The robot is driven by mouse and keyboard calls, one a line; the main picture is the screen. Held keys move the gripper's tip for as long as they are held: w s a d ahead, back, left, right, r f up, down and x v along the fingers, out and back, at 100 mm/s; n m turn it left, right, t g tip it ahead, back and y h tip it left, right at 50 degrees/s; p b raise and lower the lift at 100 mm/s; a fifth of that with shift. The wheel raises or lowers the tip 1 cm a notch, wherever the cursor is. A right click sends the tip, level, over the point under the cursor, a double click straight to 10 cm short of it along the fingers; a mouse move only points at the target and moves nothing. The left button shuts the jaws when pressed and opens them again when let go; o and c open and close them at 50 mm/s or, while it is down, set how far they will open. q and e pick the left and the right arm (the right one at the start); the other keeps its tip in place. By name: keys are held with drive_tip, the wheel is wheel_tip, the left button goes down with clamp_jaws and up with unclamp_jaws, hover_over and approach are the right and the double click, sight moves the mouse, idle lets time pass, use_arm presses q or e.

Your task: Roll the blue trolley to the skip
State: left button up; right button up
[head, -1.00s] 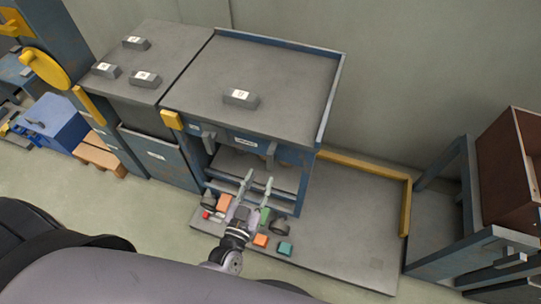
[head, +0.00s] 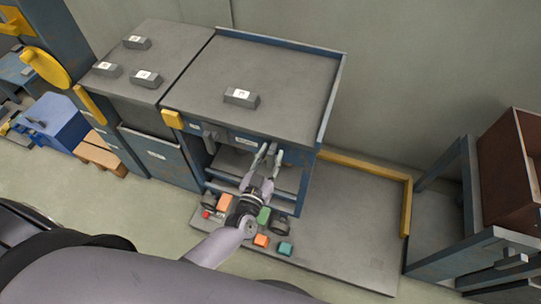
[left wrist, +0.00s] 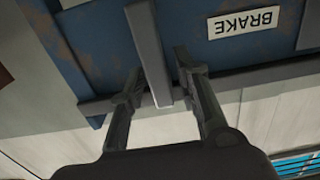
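The blue trolley (head: 328,100) has a blue frame and a flat grey top, and stands left of centre in the head view. My left gripper (head: 268,156) is at its front, just under the top. In the left wrist view my left gripper (left wrist: 158,72) is open, with a grey lever (left wrist: 150,55) between its fingers. The fingers look apart from the lever. A white BRAKE label (left wrist: 246,22) is on the blue panel to its right. I cannot tell the skip for sure; a rust-brown open box (head: 505,170) is at the right edge. My right gripper is not in view.
A grey floor plate (head: 350,230) with a yellow rail (head: 407,205) lies right of the trolley. Small coloured blocks, including an orange one (head: 261,241) and a teal one (head: 285,249), lie near its front edge.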

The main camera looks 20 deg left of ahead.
use_arm(q)
clamp_jaws()
idle(0.6)
